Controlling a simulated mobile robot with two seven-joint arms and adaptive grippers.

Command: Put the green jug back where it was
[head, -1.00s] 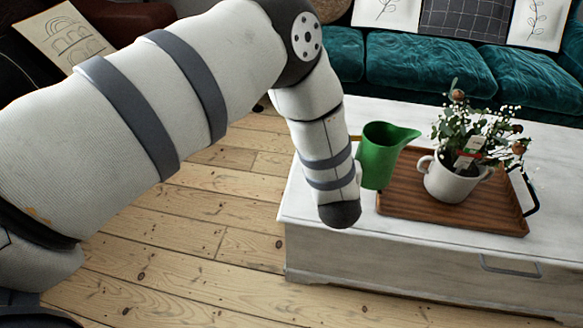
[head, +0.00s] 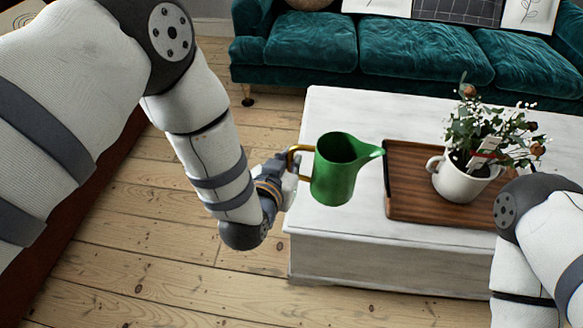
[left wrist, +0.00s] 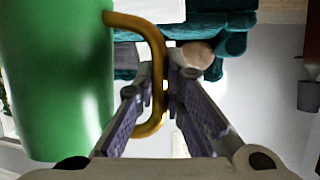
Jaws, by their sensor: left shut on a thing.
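The green jug (head: 336,172) has a spout pointing right and a gold handle (head: 293,157) on its left. It is upright over the left end of the white table (head: 340,232), left of the wooden tray (head: 400,212). I cannot tell whether its base touches the table. My left gripper (head: 286,178) is shut on the handle. In the left wrist view, the jug (left wrist: 55,80) fills the left side and its handle passes between the fingers (left wrist: 166,95). My right arm shows at the lower right, but its gripper is out of view.
A white pot (head: 460,182) with a flowering plant (head: 485,135) stands on the tray. A teal sofa (head: 400,55) is behind the table. Bare floorboards (head: 150,225) lie to the left of the table. The tabletop's left part around the jug is clear.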

